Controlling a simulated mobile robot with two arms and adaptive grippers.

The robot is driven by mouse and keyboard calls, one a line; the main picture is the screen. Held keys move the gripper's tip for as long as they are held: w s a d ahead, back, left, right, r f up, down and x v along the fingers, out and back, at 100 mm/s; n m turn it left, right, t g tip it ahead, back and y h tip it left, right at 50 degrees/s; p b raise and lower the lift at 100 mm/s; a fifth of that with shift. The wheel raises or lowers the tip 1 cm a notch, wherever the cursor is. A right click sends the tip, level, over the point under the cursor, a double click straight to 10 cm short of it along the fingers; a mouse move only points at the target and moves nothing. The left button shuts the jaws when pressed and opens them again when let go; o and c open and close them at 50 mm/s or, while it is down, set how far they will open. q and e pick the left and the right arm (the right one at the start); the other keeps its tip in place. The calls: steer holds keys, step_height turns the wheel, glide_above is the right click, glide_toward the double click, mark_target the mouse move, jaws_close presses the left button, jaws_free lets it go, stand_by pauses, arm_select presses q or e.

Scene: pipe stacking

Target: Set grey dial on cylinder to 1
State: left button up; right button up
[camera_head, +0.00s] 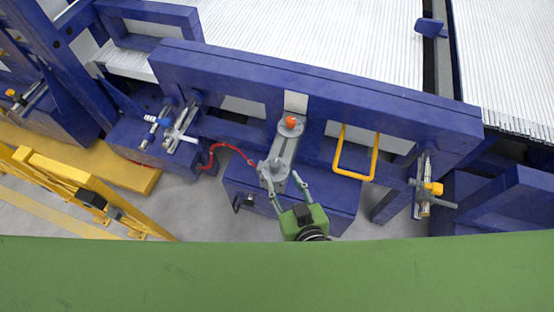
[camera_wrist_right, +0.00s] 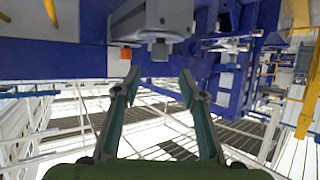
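A grey cylinder (camera_head: 286,150) is mounted on the blue frame, with an orange knob (camera_head: 290,122) at its upper end. The grey dial (camera_head: 272,172) appears at its lower end, near a red hose. Its marks are too small to read. In the right wrist view a grey body (camera_wrist_right: 160,18) with a small square grey part (camera_wrist_right: 160,48) under it shows ahead of the fingers. My right gripper (camera_head: 284,183) is open and empty. Its fingertips (camera_wrist_right: 159,78) are apart, close to the cylinder's lower end, with a gap to the grey part. My left gripper is not in view.
A red hose (camera_head: 232,147) runs left from the cylinder. A yellow handle (camera_head: 355,172) and a valve with a yellow part (camera_head: 433,188) are to the right. A blue beam (camera_head: 320,88) crosses behind. A yellow railing (camera_head: 75,180) stands at left.

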mark_target(276, 165)
steer(key=x, duration=0.8)
steer(key=shift+p, duration=0.35)
steer(key=shift+w+a+f, duration=0.1)
steer(key=shift+w+f, duration=0.2)
steer(key=shift+w, duration=0.25)
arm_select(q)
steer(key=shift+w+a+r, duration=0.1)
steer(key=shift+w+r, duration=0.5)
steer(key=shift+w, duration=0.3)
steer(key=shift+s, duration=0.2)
arm_select(e)
jaws_close()
